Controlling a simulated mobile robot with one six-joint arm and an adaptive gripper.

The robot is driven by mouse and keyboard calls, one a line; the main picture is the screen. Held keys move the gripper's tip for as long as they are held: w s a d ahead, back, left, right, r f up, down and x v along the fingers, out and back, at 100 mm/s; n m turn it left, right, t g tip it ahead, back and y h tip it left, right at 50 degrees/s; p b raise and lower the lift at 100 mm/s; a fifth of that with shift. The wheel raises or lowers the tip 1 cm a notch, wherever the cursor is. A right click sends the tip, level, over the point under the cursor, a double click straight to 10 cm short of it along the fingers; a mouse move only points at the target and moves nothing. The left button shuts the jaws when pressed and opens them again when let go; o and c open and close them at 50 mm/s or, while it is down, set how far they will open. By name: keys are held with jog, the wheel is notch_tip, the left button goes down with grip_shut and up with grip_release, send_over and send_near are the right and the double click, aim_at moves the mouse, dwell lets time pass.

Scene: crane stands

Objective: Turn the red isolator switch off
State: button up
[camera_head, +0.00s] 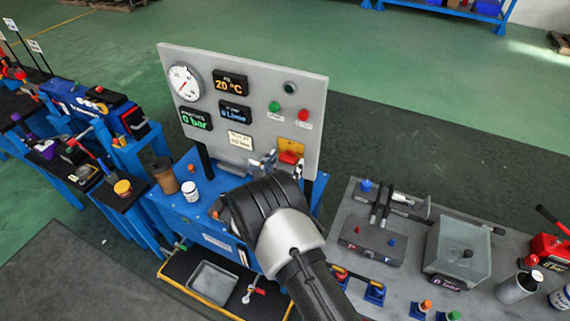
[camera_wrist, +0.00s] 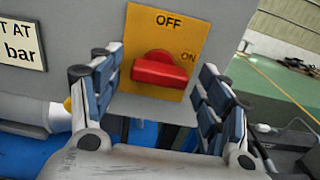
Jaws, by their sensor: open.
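The red isolator switch (camera_wrist: 159,70) is a red knob on a yellow plate (camera_wrist: 143,28) marked OFF at the top and ON at the right. In the wrist view its bar lies roughly crosswise, pointing toward the ON side. In the head view the switch (camera_head: 289,157) sits low on the right of the grey panel (camera_head: 240,70). My gripper (camera_wrist: 160,88) is open, with a finger on each side of the knob and in front of the plate. Whether a finger touches the knob I cannot tell. In the head view my gripper (camera_head: 282,165) is partly hidden by my wrist.
The panel carries a dial gauge (camera_head: 184,83), displays, a green button (camera_head: 274,107) and a red button (camera_head: 304,115). A brown cup (camera_head: 165,176) and a white jar (camera_head: 190,191) stand on the blue bench at left. A grey table (camera_head: 405,285) with fixtures stands at right.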

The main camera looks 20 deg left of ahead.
jog(key=shift+c, duration=0.6)
jog(key=c, duration=0.9)
jog(key=shift+c, duration=0.2)
jog(key=n+b, duration=0.2)
jog(key=n, duration=0.2)
jog(key=n+b, duration=0.1)
jog(key=n, duration=0.8)
jog(key=shift+r, duration=0.1)
jog(key=n, duration=0.4)
jog(key=shift+a+n, duration=0.1)
jog(key=shift+n, duration=0.3)
